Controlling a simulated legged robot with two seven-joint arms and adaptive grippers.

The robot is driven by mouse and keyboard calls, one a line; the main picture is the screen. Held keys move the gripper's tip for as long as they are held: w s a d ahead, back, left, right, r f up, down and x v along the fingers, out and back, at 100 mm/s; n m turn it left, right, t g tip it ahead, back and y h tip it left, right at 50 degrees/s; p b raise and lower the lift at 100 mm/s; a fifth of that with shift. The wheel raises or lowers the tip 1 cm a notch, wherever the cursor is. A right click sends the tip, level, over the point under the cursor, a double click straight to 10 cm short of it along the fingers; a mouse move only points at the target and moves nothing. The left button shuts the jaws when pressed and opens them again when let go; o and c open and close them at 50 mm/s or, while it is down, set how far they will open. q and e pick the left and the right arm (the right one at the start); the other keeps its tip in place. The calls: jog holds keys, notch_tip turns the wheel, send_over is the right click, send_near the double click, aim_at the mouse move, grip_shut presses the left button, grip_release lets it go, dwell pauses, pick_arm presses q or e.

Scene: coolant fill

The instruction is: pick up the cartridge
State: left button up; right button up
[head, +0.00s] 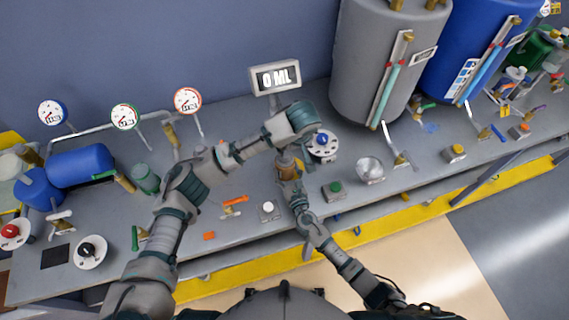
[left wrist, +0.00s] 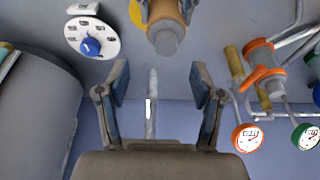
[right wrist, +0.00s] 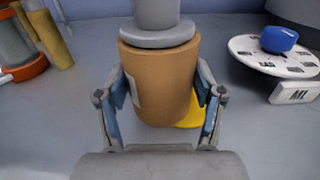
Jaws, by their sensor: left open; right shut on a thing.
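The cartridge is an orange-brown cylinder (right wrist: 158,80) with a pale label and a grey top, upright between my right fingertips in the right wrist view. My right gripper (right wrist: 162,92) is shut on its sides. In the head view the cartridge (head: 286,167) shows partly, just below my left arm's end. In the left wrist view the cartridge's grey end (left wrist: 165,42) appears at the top, with the right fingers at its sides. My left gripper (left wrist: 160,82) is open and empty, apart from the cartridge. Its fingers are hard to make out in the head view.
A white dial with a blue knob (head: 322,146) stands close by on the bench. A "0 ML" display (head: 275,77) is behind. A grey tank (head: 375,60) stands at the right. Gauges (head: 125,117) and pipes are at the left. A green button box (head: 334,189) and metal bowl (head: 370,170) sit near the front.

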aim_at(285, 155)
pick_arm(q)
jog(key=w+a+f, duration=0.1)
jog(key=f, duration=0.2)
jog(key=w+f+n, duration=0.1)
jog(key=w+f, duration=0.1)
jog(key=f, duration=0.2)
jog(key=w+a+f+n+y, duration=0.1)
jog(key=f, duration=0.2)
jog(key=shift+w+a+f, duration=0.15)
jog(key=shift+w+a, duration=0.15)
jog(key=shift+w, duration=0.05)
jog(key=shift+s, duration=0.1)
grip_shut()
